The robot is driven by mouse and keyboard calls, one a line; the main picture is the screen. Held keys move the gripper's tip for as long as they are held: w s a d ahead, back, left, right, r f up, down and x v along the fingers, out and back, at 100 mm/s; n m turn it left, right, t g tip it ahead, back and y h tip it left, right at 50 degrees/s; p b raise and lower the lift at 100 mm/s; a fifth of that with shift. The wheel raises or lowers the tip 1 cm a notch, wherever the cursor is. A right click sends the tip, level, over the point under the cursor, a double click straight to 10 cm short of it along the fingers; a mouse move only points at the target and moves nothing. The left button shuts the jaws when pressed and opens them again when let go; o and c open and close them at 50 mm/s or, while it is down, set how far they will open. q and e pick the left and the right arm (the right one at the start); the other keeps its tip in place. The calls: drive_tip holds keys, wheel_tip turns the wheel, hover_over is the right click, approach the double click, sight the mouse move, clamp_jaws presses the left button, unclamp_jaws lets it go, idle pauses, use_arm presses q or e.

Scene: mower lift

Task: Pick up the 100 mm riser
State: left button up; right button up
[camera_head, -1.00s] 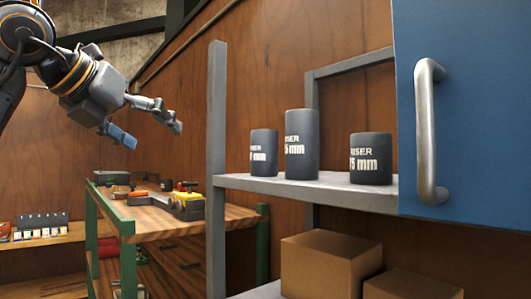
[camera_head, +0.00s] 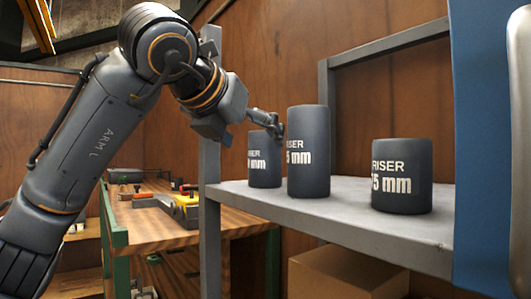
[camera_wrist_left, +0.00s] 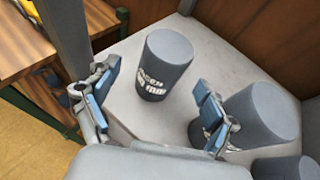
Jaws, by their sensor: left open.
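Three dark grey cylindrical risers stand upright on a grey shelf (camera_head: 330,212). The left riser (camera_head: 264,168) has a label whose number is partly hidden or too small to read. The middle riser (camera_head: 308,150) is the tallest, its label ending in "5 mm". The right riser (camera_head: 402,175) also ends in "5 mm". My left gripper (camera_head: 266,124) is at the top of the left riser, open and empty. In the left wrist view its fingers (camera_wrist_left: 155,82) are spread either side of the left riser (camera_wrist_left: 167,62), the right finger close to the middle riser (camera_wrist_left: 262,112). My right gripper is not in view.
A grey shelf post (camera_head: 210,150) stands left of the risers. A cardboard box (camera_head: 345,275) sits below the shelf. A wooden workbench (camera_head: 155,222) with tools stands behind left.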

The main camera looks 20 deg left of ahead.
sight(265, 151)
use_arm(q)
drive_tip(key=p+x, duration=0.2)
drive_tip(key=shift+w+d+f, duration=0.1)
drive_tip(key=shift+w+d, duration=0.2)
drive_tip(key=shift+p+x, duration=0.65)
drive_tip(key=shift+x, duration=0.3)
drive_tip(key=shift+w+f, duration=0.25)
drive_tip(key=shift+f, duration=0.1)
drive_tip(key=shift+w+f, duration=0.1)
drive_tip(key=shift+w, duration=0.05)
drive_tip(key=shift+c, duration=0.6)
drive_tip(key=shift+s, duration=0.25)
drive_tip(key=c, duration=1.4)
drive_tip(key=shift+w, duration=0.1)
use_arm(e)
drive_tip(key=w+r, duration=0.2)
drive_tip(key=r, duration=0.1)
drive_tip(key=shift+w+a+r, duration=0.15)
drive_tip(key=shift+w+r, duration=0.1)
drive_tip(key=shift+w, duration=0.05)
